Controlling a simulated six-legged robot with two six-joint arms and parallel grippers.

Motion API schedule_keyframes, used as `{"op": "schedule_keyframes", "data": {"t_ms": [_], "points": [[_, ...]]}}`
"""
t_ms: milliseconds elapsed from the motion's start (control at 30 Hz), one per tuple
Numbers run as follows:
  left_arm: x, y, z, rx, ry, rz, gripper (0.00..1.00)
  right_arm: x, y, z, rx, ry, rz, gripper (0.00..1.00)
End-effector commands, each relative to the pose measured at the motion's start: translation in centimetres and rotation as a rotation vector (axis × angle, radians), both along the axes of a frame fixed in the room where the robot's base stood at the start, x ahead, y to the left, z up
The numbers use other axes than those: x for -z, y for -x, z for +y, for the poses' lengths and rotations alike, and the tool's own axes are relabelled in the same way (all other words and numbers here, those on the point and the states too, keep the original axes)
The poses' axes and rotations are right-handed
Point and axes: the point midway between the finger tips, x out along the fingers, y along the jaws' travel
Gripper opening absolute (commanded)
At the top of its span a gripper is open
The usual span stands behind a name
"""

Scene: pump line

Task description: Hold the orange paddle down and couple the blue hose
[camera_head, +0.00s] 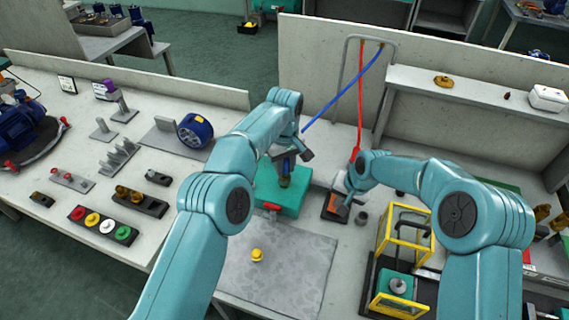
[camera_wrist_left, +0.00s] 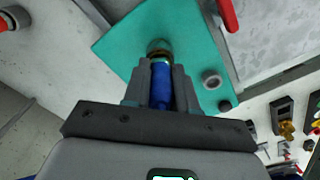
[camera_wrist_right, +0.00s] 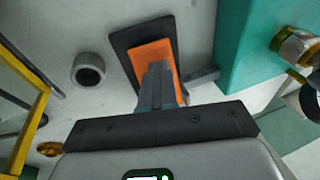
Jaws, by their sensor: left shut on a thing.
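My left gripper (camera_wrist_left: 160,88) is shut on the blue hose (camera_head: 342,92), around its blue end piece (camera_wrist_left: 162,90). The end piece is in line with a brass-coloured fitting (camera_wrist_left: 159,47) at the teal block (camera_head: 285,197); I cannot tell whether it is seated. In the head view my left gripper (camera_head: 287,160) is over the block. The orange paddle (camera_wrist_right: 152,57) lies on a dark base right of the block in the head view. My right gripper (camera_wrist_right: 157,85) has its fingers together, with the tips over the paddle and seemingly touching it. The fingers hide part of the paddle.
A red hose (camera_head: 360,105) hangs beside the blue one. A yellow frame (camera_head: 407,237) stands right of the paddle. A grey ring (camera_wrist_right: 88,69) stands near the paddle. A grey mat (camera_head: 285,262) with a yellow knob (camera_head: 257,255) lies in front, mostly clear.

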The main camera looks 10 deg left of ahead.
Motion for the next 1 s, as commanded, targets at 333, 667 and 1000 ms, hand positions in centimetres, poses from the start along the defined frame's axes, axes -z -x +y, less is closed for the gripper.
{"op": "schedule_keyframes", "data": {"t_ms": [333,667,1000], "points": [[0.41,-0.01,0.01,0.000,0.000,0.000,0.00,0.17,0.03,-0.05,0.000,0.001,0.001,0.00],[0.39,-0.01,0.01,0.000,0.000,0.000,0.56,0.16,0.02,-0.05,0.000,0.001,0.001,0.00],[0.41,0.00,0.00,0.000,0.000,0.000,0.73,0.17,0.03,-0.05,0.000,0.001,0.001,0.00]]}}
